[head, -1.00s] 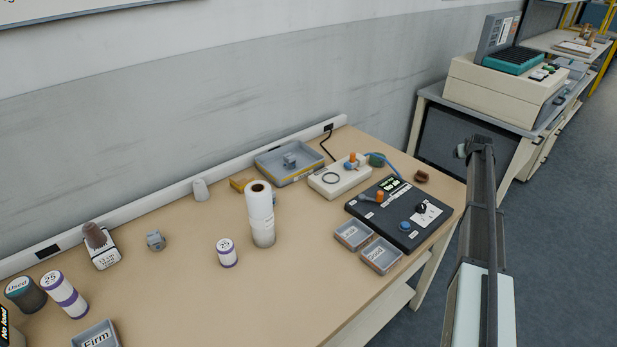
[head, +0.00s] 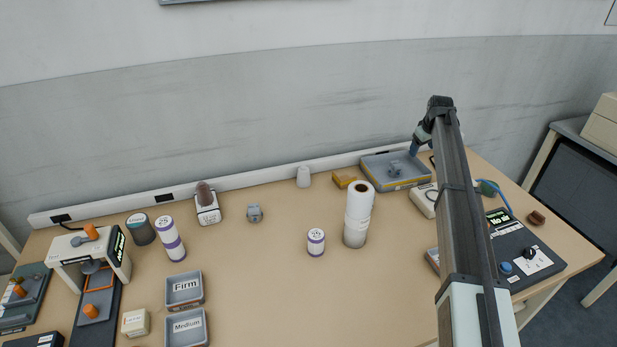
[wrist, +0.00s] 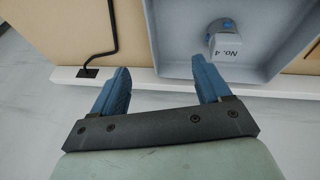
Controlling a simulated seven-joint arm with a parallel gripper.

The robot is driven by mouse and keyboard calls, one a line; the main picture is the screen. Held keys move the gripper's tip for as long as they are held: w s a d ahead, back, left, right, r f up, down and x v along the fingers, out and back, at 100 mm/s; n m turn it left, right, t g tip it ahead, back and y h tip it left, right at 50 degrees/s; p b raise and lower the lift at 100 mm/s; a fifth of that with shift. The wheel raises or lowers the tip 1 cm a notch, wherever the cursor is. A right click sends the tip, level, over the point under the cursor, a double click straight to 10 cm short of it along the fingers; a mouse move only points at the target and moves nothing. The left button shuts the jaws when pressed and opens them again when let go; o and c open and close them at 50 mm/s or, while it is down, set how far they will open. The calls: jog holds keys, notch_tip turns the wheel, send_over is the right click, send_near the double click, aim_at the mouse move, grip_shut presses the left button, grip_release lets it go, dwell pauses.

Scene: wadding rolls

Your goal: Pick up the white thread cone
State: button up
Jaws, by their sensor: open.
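In the head view my gripper (head: 414,150) is at the end of my raised arm, over the grey tray at the back right, well to the right of the cone. In the wrist view my gripper (wrist: 162,78) has its two blue fingers spread apart with nothing between them. The cone is not in the wrist view.
The table front centre is clear.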

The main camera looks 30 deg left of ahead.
jog(key=s+a+r+n+g, duration=0.15)
jog(key=s+a, duration=0.35)
jog(key=a, duration=0.5)
jog(key=s+a+r+n+g, duration=0.15)
jog(key=s+a, duration=0.35)
jog(key=a, duration=0.5)
notch_tip(320, 180, up, 5)
jog(key=n+g+h, duration=0.1)
jog(key=n, duration=0.3)
send_over(304, 167)
notch_tip(304, 167, down, 14)
jog(key=shift+f, duration=0.1)
jog(key=shift+a, duration=0.1)
jog(key=c, duration=1.2)
